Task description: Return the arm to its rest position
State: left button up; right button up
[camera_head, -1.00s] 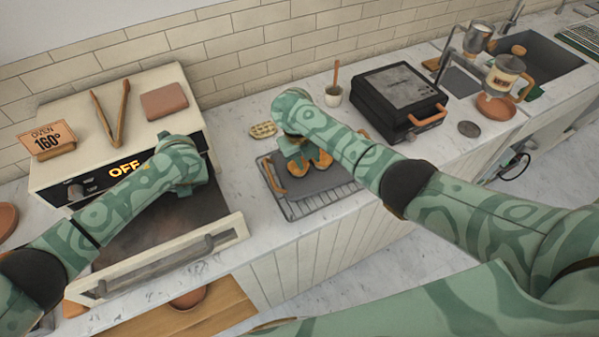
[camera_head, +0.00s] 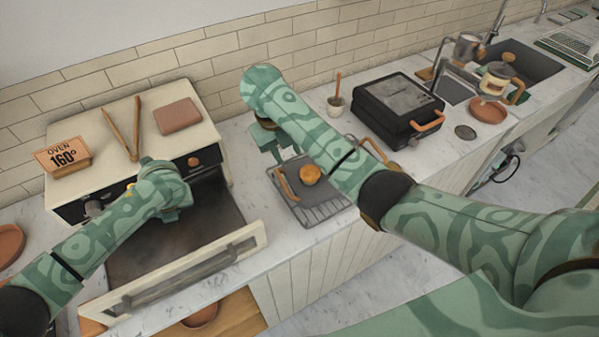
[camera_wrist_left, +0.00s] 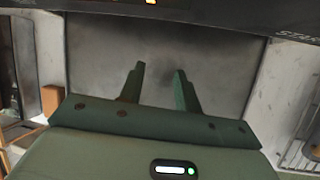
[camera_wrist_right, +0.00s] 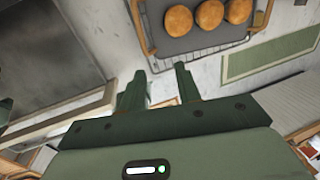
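My right gripper (camera_head: 278,158) is just left of the tray with the round baked pieces, near the oven's right side. In the right wrist view its two fingers (camera_wrist_right: 160,78) are apart with nothing between them, and the counter shows beyond them. My left gripper (camera_head: 180,210) is over the open oven door (camera_head: 185,275). In the left wrist view its fingers (camera_wrist_left: 160,75) are apart and empty, with the door's dark inner face behind. In the head view my right arm hides part of the tray.
A dark tray (camera_wrist_right: 190,42) on a wire rack (camera_head: 322,212) holds three round baked pieces (camera_wrist_right: 209,13). The cream oven (camera_head: 90,165) carries tongs (camera_head: 124,132), a sign and a brown block. A black press (camera_head: 398,108) and a small cup (camera_head: 336,105) stand right of my right arm.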

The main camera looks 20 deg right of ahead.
pick_arm(q)
jog(key=shift+d, duration=0.15)
pick_arm(e)
jog(key=shift+d+r, duration=0.15)
jog(key=shift+r, duration=0.35)
